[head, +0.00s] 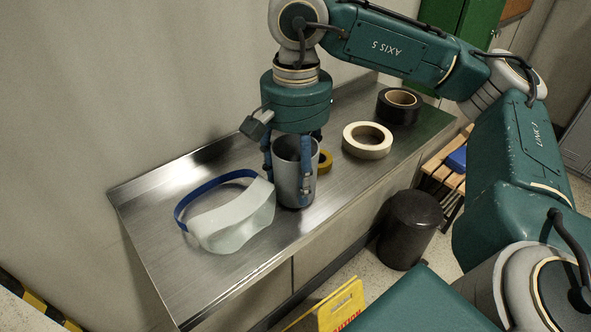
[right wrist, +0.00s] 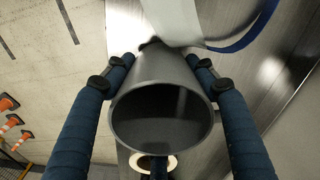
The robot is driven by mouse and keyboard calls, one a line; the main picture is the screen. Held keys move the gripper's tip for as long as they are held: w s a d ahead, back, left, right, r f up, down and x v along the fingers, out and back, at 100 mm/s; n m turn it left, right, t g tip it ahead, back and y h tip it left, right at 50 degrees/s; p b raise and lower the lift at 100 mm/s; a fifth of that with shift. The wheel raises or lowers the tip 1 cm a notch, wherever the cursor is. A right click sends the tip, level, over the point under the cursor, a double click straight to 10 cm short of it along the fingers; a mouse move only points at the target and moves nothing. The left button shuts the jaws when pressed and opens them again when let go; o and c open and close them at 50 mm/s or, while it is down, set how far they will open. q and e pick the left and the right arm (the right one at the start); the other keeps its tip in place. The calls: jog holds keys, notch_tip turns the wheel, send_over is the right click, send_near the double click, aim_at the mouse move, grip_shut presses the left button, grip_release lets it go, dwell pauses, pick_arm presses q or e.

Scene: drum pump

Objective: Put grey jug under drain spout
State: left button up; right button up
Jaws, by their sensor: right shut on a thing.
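The grey jug (head: 291,189) stands upright at the metal counter's front part in the head view, between the fingers of my right gripper (head: 289,170). My right gripper comes down from above and is shut on the jug. In the right wrist view the jug (right wrist: 163,75) fills the middle, its round open mouth facing the camera, with the blue fingers of the gripper (right wrist: 160,75) on both sides of it. I cannot tell whether the jug's base touches the counter. My left gripper is not in view. No drain spout shows in these frames.
The metal counter (head: 152,205) also holds a face shield (head: 238,222) with a blue strap, just left of the jug, and a white tape roll (head: 350,147), a black tape roll (head: 385,108) and a small yellow roll (head: 325,161). A black bin (head: 408,232) and yellow sign (head: 338,308) stand on the floor.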

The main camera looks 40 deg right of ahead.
jog(key=shift+a+f+b, duration=0.1)
jog(key=shift+f+b, duration=0.1)
jog(key=shift+b, duration=0.1)
jog(key=o, duration=1.3)
jog(key=shift+r, duration=0.15)
